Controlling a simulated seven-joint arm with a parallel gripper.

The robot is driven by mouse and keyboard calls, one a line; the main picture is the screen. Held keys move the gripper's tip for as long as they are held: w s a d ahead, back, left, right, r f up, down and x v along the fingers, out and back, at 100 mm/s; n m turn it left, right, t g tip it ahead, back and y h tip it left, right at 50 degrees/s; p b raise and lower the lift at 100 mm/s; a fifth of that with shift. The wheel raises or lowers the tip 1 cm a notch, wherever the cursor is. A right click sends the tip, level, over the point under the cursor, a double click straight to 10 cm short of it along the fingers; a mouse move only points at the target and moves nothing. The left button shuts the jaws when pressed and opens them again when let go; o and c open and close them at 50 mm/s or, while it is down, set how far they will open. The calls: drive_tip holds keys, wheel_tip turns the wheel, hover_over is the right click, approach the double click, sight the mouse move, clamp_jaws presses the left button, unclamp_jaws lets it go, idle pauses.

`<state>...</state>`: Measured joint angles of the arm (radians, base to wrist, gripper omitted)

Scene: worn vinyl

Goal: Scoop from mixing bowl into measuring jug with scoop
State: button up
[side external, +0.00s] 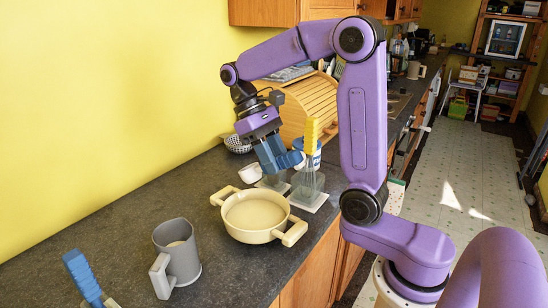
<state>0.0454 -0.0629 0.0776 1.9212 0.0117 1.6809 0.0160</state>
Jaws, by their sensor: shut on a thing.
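The cream two-handled mixing bowl (232,236) stands on the dark counter at the picture's middle and has pale contents inside. The grey measuring jug (184,262) stands to its left and front, upright, with its handle facing the viewer; something pale shows inside. My gripper (276,160) points down above and behind the bowl, near a clear holder (275,182). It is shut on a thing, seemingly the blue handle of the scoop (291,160). The blue of the jaws and of the handle runs together. The scoop's lower end is hidden or too small to tell, as is whether it is in the holder.
A yellow-handled tool (311,135) stands in another clear holder (308,184) close right of my gripper. A blue-handled tool (80,277) is at the front left. A white cup (250,173), a dark basket (237,144) and a wooden bread bin (308,100) stand behind.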

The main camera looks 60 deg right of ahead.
sight(265, 171)
drive_tip(key=shift+w+f+g, duration=0.4)
drive_tip(key=shift+f+g, duration=0.25)
drive_tip(key=shift+f, duration=0.05)
drive_tip(key=shift+w+f+g, duration=0.45)
drive_tip(key=shift+f+g, duration=0.25)
drive_tip(key=shift+f, duration=0.05)
drive_tip(key=shift+w+f+g, duration=0.4)
drive_tip(key=shift+f+g, duration=0.25)
drive_tip(key=shift+f, duration=3.95)
drive_tip(key=s+r+t, duration=0.1)
drive_tip(key=t, duration=0.2)
drive_tip(key=s+r+t, duration=0.1)
drive_tip(key=s+t, duration=0.1)
drive_tip(key=t, duration=0.1)
drive_tip(key=s+t, duration=0.1)
drive_tip(key=t, duration=0.2)
drive_tip(key=shift+s+r, duration=0.3)
drive_tip(key=shift+r, duration=0.1)
drive_tip(key=shift+s+r+t, duration=0.1)
drive_tip(key=shift+r+t, duration=0.6)
drive_tip(key=shift+r, duration=0.3)
